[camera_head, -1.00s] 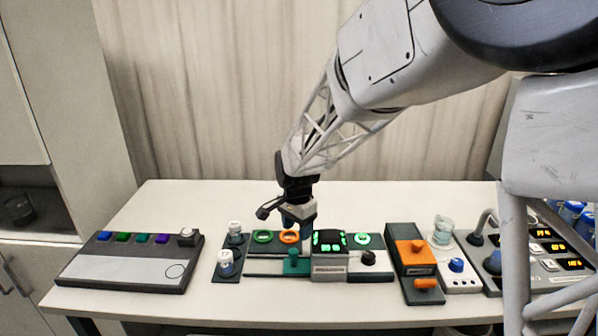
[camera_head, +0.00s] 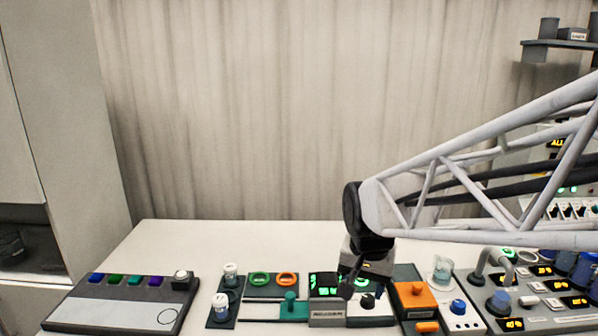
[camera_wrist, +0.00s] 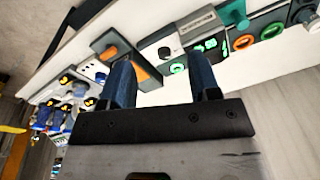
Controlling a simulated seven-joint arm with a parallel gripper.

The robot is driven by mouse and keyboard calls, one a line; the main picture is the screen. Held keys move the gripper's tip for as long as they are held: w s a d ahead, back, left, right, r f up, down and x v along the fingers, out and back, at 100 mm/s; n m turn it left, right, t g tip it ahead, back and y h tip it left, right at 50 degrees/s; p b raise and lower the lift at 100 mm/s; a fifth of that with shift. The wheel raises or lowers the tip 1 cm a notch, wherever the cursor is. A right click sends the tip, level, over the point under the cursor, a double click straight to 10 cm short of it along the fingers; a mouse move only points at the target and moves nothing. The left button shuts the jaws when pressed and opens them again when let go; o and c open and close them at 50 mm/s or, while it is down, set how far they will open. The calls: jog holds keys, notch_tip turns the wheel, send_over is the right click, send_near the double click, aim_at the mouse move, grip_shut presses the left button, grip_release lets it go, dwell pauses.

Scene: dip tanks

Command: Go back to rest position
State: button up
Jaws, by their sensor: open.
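My gripper (camera_head: 368,264) hangs at the end of my arm in the head view, above the back of the devices, right of the green digit display (camera_head: 325,284) and left of the orange-topped box (camera_head: 414,296). Its fingers are largely hidden there. In the wrist view my gripper (camera_wrist: 163,72) shows two dark blue fingers, wide apart, with nothing between them but the table and devices beyond. It touches nothing that I can see.
The white table (camera_head: 200,240) is bare at the back. Along its front stand a pad with coloured keys (camera_head: 120,304), white-capped jars (camera_head: 220,306), green (camera_head: 260,279) and orange (camera_head: 287,279) rings, a glass beaker (camera_head: 442,268) and a control panel (camera_head: 545,300). A shelf (camera_head: 560,44) is upper right.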

jog(key=s+d+n, duration=0.2)
jog(key=s+d, duration=0.1)
jog(key=s, duration=0.5)
jog(key=s+d+n+t, duration=0.1)
jog(key=s+d, duration=0.2)
jog(key=s, duration=0.5)
jog(key=shift+s+r+n, duration=0.15)
jog(key=shift+r+n, duration=0.25)
